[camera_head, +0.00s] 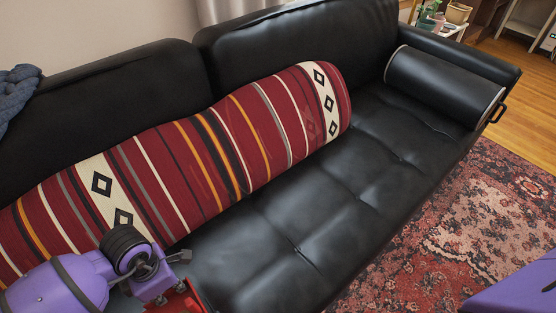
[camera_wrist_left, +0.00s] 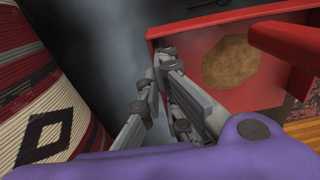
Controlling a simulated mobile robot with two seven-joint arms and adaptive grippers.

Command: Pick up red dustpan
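The red dustpan (camera_wrist_left: 218,30) is at the upper right of the left wrist view, on the black sofa. A round brown patch or item (camera_wrist_left: 230,61) shows on its inner face. In the head view only a small red part (camera_head: 178,300) shows at the bottom, below my left gripper (camera_head: 172,283). In the left wrist view, the grey fingers of my left gripper (camera_wrist_left: 160,72) come close together at the dustpan's left side wall and appear closed on it. The fingers partly hide this contact. My right gripper is out of view.
The black sofa (camera_head: 300,235) has open seat to the right. A long striped bolster (camera_head: 200,165) lies left of my left gripper. A black bolster (camera_head: 440,85) rests at the far arm. A patterned rug (camera_head: 470,210) covers the floor.

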